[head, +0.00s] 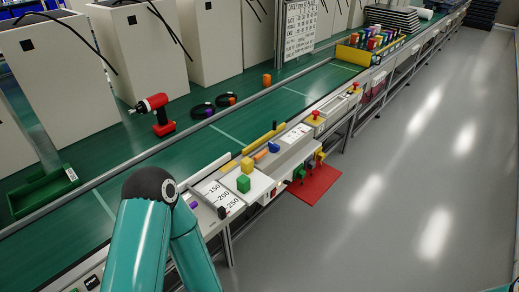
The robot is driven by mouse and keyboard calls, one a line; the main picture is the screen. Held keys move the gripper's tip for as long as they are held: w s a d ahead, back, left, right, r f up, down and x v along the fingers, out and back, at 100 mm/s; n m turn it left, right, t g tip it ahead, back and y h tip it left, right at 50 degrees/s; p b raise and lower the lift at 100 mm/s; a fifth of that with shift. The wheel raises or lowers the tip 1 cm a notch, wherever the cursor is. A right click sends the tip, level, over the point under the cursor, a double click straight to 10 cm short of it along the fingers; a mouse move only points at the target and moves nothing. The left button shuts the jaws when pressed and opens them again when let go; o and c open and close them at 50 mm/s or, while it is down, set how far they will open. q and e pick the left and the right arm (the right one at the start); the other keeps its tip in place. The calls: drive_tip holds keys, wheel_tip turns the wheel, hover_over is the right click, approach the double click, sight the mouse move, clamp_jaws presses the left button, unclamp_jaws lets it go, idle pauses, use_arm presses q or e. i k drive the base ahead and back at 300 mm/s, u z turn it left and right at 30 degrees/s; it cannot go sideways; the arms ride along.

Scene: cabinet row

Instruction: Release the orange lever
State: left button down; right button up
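A small orange bar that looks like the orange lever (260,154) lies on the top of the light grey control panel in the middle of the head view. A blue knob-like piece (274,147) is just to its right. It is too small to tell the lever's exact position. My teal arm rises from the bottom, left of the panel. Neither of my grippers shows in this view, and nothing visible touches the lever.
A red emergency button (316,115) stands right of the panel, and a red plate (314,186) sits below its front. A red and black drill (156,113) and a green bin (44,192) are on the green conveyor (225,110). The grey floor (400,200) at right is clear.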

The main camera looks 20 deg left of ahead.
sight(264, 151)
drive_tip(key=u, duration=0.1)
drive_tip(key=i, duration=0.95)
drive_tip(key=z, duration=0.05)
